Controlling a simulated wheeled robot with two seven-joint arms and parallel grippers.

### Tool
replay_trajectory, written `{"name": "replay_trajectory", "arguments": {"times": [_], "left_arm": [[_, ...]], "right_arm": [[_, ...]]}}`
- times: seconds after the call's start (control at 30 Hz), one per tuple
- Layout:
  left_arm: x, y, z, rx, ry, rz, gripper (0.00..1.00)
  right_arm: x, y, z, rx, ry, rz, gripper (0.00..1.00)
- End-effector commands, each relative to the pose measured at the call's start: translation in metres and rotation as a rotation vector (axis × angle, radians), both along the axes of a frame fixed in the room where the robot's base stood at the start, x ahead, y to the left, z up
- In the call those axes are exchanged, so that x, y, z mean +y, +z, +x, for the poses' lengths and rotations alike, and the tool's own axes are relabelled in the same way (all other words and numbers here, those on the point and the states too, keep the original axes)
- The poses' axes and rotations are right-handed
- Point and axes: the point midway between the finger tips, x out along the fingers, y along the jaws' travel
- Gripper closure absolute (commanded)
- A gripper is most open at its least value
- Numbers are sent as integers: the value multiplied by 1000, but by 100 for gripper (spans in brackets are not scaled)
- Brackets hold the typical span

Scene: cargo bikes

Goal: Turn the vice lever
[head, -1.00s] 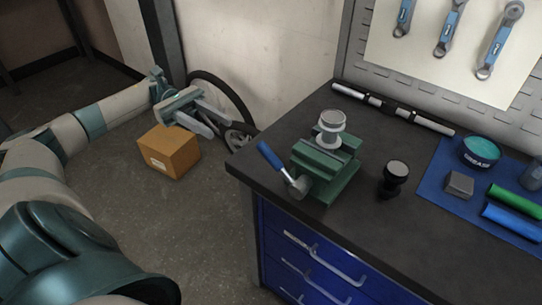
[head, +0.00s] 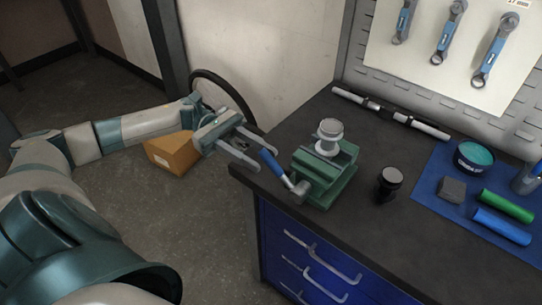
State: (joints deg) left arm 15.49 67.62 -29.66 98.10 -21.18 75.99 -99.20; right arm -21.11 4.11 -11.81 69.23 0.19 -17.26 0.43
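The green vice (head: 327,178) stands at the left front corner of the dark workbench, with a round silver part (head: 329,135) at its top. Its lever (head: 276,169) has a blue grip and slants up to the left from a grey hub at the vice's front left. My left gripper (head: 256,152) is open and empty. In the picture its fingertips are just left of and above the blue grip, with a small gap. I cannot tell the difference in depth. My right gripper is not in view.
A black knob-like part (head: 389,182) stands right of the vice. A blue mat (head: 437,187) holds a grease tin (head: 474,157), a grey block and green and blue cylinders. A bar (head: 388,111) lies along the back. A cardboard box (head: 171,153) is on the floor, partly behind my arm.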

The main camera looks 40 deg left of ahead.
Motion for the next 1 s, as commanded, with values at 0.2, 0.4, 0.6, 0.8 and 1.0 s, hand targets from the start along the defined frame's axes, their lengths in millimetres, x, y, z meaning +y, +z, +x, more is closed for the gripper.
{"name": "replay_trajectory", "arguments": {"times": [0.2,0.4,0.6,0.8,1.0], "left_arm": [[-30,3,-2,-1,-1,-1,65],[-41,1,-3,-1,0,0,65],[-42,0,-3,0,0,0,65],[-42,0,-3,0,0,0,86],[-42,0,-3,0,0,0,100]], "right_arm": [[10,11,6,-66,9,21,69],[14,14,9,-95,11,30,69],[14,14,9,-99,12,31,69],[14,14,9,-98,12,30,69],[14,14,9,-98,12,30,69]]}}
